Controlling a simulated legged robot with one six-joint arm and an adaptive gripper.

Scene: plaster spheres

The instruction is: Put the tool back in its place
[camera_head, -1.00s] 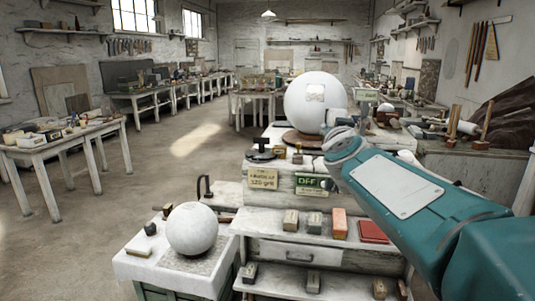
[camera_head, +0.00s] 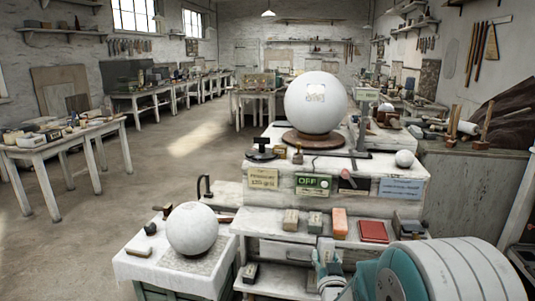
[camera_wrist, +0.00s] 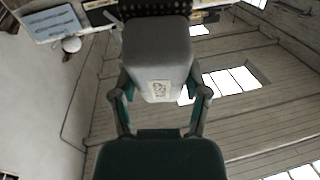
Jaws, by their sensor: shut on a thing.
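My gripper (camera_wrist: 158,84) is shut on a grey block (camera_wrist: 156,48) with a small printed label on its near face. The fingers press on its two sides. In the head view my gripper (camera_head: 326,266) is low, in front of the bench's lower shelf, with the pale block (camera_head: 326,246) above it and upright. Behind it, the upper shelf (camera_head: 270,232) holds a tan-grey block (camera_head: 291,220), a grey block (camera_head: 315,222), an orange block (camera_head: 339,222) and a red pad (camera_head: 373,232). The block's far side is hidden.
A large white sphere (camera_head: 315,105) with a rough patch rests on a round brown turntable (camera_head: 314,139). The bench front carries a yellow 120-grit sign (camera_head: 263,179), a green OFF sign (camera_head: 312,184) and a blue label (camera_head: 400,188). A smaller sphere (camera_head: 192,230) stands at left.

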